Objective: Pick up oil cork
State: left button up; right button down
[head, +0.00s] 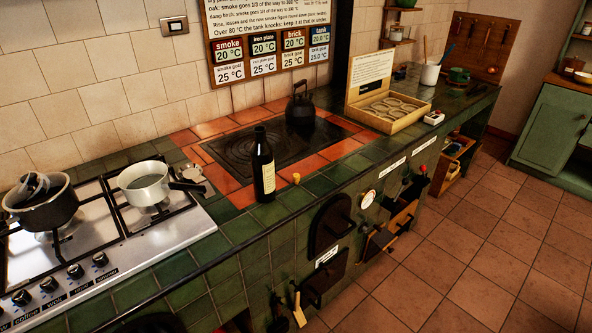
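A small yellow-tan cork (296,178) sits on the tiled hearth top, just right of a dark bottle (263,168) and apart from it. The bottle stands upright and has a pale label; I cannot tell from here whether its mouth is open. The cork is near the front edge of the hearth, on or beside the orange tile border. Neither of my grippers shows in the head view.
A black kettle (300,107) stands at the back of the dark hot plate (245,150). A gas hob (165,236) with two pots is at left. An open wooden box (388,110) is at right. Green tiles right of the cork are clear.

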aim_at(296, 176)
jog(key=i+l+u, duration=0.2)
jog(key=i+l, duration=0.2)
jog(key=l, duration=0.2)
jog(key=i+l+u, duration=0.2)
jog(key=i+l, duration=0.15)
jog(key=l, duration=0.25)
jog(key=i+l+u, duration=0.15)
jog(key=l, duration=0.2)
jog(key=i+l+u, duration=0.1)
jog(key=l, duration=0.25)
jog(key=i+l+u, duration=0.1)
jog(key=l, duration=0.25)
jog(key=i+l+u, duration=0.1)
jog(key=i+l, duration=0.15)
jog(key=l, duration=0.15)
